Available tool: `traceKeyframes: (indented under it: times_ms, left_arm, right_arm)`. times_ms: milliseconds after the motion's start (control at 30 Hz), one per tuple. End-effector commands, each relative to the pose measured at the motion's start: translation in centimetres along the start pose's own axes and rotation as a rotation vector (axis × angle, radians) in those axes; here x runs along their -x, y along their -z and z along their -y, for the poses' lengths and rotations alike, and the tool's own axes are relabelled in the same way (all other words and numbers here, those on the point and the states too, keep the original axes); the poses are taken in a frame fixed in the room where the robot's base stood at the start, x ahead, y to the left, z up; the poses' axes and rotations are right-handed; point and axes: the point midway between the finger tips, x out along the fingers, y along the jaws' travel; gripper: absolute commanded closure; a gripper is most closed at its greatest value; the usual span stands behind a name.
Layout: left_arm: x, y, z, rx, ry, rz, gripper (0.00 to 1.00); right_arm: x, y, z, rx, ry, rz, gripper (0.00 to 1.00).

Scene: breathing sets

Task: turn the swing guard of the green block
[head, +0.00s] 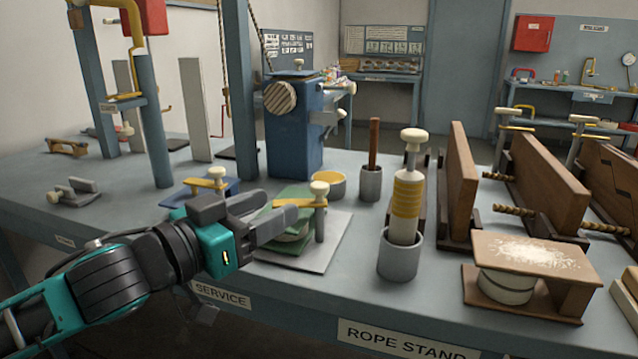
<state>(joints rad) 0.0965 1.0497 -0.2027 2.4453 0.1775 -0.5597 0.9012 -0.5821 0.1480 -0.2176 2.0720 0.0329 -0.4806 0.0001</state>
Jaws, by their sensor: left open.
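The green block (290,244) lies on a light grey plate (327,248) near the table's front edge. Its swing guard (299,203) is a yellow bar running left from a grey post with a cream knob (320,187) at the block's right side. The bar lies above the block. My left gripper (280,213) reaches in from the left, open, with its fingers at the block's left and the bar's free end. The fingers hide part of the block. I cannot tell whether they touch the bar. My right gripper is out of view.
A similar blue block with a yellow bar (205,184) stands behind my gripper. A yellow-topped cup (327,185) is behind the green block. A grey cup with a yellow-wrapped cylinder (399,256) stands to the right. A blue machine (293,140) stands behind.

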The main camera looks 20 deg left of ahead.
Motion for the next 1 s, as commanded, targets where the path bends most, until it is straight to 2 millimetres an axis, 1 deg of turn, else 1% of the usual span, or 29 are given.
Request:
traceKeyframes:
  times_ms: [167, 367, 567, 800, 1000]
  left_arm:
    - [-0.7, 0.1, 0.0, 0.004, 0.001, -0.001, 0.44]
    - [-2.7, 0.3, -0.1, 0.002, -0.002, -0.003, 0.44]
    - [-5.4, 0.2, -0.1, 0.002, -0.002, -0.003, 0.44]
    - [-9.1, 0.1, 0.0, 0.002, 0.0, -0.003, 0.44]
    - [-11.6, 0.1, 0.0, 0.001, -0.001, -0.002, 0.44]
  right_arm:
    - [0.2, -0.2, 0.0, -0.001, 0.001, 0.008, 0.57]
    - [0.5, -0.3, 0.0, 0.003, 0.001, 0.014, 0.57]
    - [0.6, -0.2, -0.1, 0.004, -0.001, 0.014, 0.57]
    - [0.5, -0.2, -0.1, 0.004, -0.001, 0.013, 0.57]
    - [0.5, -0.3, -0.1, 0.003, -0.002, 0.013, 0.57]
